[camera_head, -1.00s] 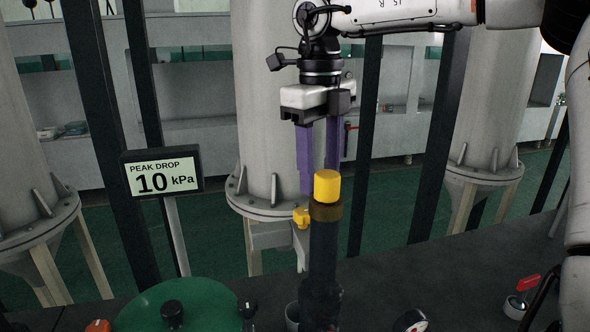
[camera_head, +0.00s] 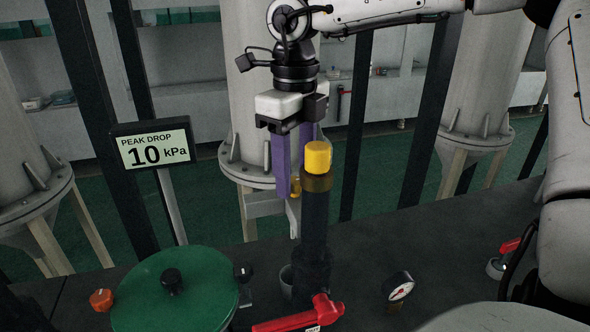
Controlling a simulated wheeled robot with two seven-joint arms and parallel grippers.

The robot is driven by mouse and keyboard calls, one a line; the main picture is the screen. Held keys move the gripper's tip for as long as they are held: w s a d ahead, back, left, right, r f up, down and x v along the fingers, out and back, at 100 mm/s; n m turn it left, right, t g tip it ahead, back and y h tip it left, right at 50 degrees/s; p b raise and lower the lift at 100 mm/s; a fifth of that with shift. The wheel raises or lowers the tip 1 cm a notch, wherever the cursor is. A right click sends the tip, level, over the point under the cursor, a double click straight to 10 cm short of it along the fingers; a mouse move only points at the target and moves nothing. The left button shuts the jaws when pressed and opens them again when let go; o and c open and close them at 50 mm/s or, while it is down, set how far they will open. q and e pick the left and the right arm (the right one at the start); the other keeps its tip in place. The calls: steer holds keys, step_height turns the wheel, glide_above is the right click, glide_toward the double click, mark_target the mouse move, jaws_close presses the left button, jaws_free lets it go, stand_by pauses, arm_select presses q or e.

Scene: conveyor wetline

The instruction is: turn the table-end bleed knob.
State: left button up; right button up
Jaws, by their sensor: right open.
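A yellow, cap-like knob (camera_head: 318,157) tops a dark upright pipe (camera_head: 315,215) with a brassy collar. No label shows which one is the bleed knob. My right gripper (camera_head: 293,188) points down, open, with two purple fingers. Its fingers are left of and seemingly behind the yellow knob, and the pipe top hides part of the right finger. A small yellow part (camera_head: 296,187) shows near the fingertips; I cannot tell whether they touch it. My left gripper is not in view.
A sign (camera_head: 153,146) reads "PEAK DROP 10 kPa". A green round lid (camera_head: 175,292) with a black knob, a red lever (camera_head: 298,318), a gauge (camera_head: 399,287) and a red-handled valve (camera_head: 508,247) stand on the dark table. Large grey columns stand behind.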

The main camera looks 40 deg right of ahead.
steer(key=c, duration=1.1)
